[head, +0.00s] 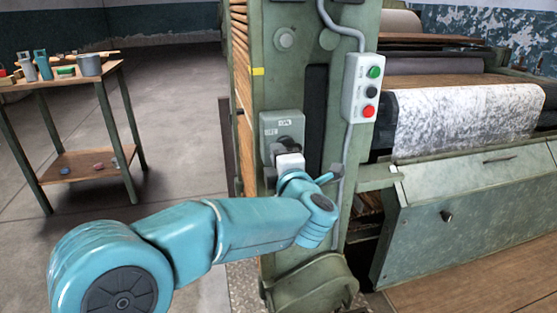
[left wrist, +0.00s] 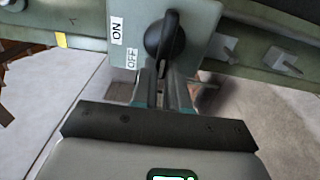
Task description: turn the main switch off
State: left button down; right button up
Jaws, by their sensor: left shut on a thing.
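The main switch is a grey-green box (head: 270,126) on the green machine post, with a black rotary knob (head: 291,143). In the left wrist view the box (left wrist: 205,20) carries an ON label (left wrist: 117,30) and an OFF label (left wrist: 131,58) left of the knob (left wrist: 170,38). The knob's ridge runs nearly upright in that view, tilted slightly; I cannot tell which label it points to. My left gripper (head: 289,156) is at the knob, its fingers (left wrist: 163,75) shut on the knob's near end and partly hiding it. My right gripper is in neither view.
A control box (head: 364,88) with green, black and red buttons hangs right of the switch, on a grey conduit. The machine's rollers and printed cloth (head: 465,115) lie right. A table (head: 62,80) with small items stands left. Floor between table and machine is clear.

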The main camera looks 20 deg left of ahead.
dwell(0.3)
pick_arm(q)
jog(key=c, duration=1.1)
grip_release()
jog(key=shift+c, duration=0.2)
jog(key=p+v, duration=0.2)
jog(key=v, duration=1.4)
jog(key=shift+d, duration=0.15)
jog(key=shift+s, duration=0.1)
